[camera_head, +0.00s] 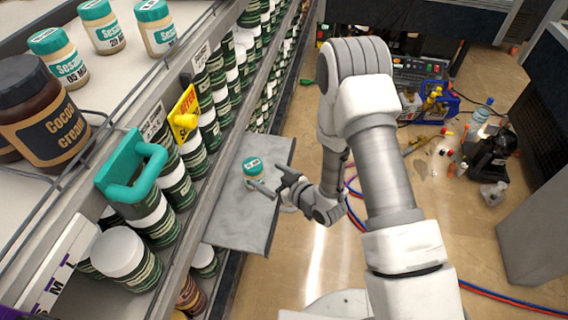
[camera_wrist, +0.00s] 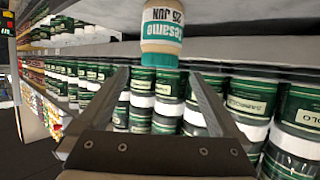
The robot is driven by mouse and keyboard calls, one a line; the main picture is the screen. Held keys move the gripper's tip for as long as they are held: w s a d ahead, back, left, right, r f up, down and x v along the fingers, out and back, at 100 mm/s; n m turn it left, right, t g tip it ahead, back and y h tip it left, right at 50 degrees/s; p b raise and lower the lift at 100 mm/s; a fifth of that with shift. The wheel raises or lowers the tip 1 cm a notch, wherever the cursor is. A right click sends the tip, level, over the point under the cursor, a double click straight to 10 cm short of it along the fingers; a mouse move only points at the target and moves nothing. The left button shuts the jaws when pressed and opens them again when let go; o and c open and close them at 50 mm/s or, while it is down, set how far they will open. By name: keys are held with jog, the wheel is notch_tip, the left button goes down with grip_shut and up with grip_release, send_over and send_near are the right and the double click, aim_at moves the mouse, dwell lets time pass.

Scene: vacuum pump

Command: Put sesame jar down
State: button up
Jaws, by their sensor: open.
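The sesame jar (camera_head: 253,167), with a teal lid and pale body, stands upright on a grey shelf board (camera_head: 243,222) that juts from the shelving. My gripper (camera_head: 264,186) is beside it, with a finger close to the jar in the head view. In the wrist view the jar (camera_wrist: 160,28) appears upside down, its label reading Sesame and 25 JUN. My gripper (camera_wrist: 160,76) is open there, and the jar lies just beyond the fingertips, centred between them. No finger visibly grips it. Whether a finger touches it, I cannot tell.
Several sesame jars (camera_head: 104,27) and a cocoa cream jar (camera_head: 45,112) stand on the upper left shelf. Rows of green-labelled jars (camera_head: 172,188) fill the shelf beside the board. A teal handled object (camera_head: 128,170) hangs at the shelf edge. A blue crate (camera_head: 436,103) sits on the floor.

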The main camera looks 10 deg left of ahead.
jog(key=w+d+r+m+h, duration=0.1)
jog(key=w+d+r+h, duration=0.2)
jog(key=d+r, duration=0.4)
jog(key=w+d+r+m+h, duration=0.2)
jog(key=w+d+r+h, duration=0.15)
jog(key=r, duration=0.55)
jog(key=s+d+r+m+h, duration=0.2)
jog(key=s+d+r, duration=0.1)
jog(key=d+r, duration=0.4)
jog(key=s+d+r+m+g, duration=0.1)
jog(key=s+d+r, duration=0.1)
jog(key=s, duration=0.6)
jog(key=s+d+r+m+g+h, duration=0.1)
jog(key=s+d+r+m, duration=0.1)
jog(key=s+r, duration=0.3)
jog(key=s+d+r+m+g, duration=0.1)
jog(key=s+d+r, duration=0.2)
jog(key=s, duration=0.8)
jog(key=shift+s+r+m+h, duration=0.2)
jog(key=shift+r+m+h, duration=0.2)
jog(key=shift+r, duration=0.35)
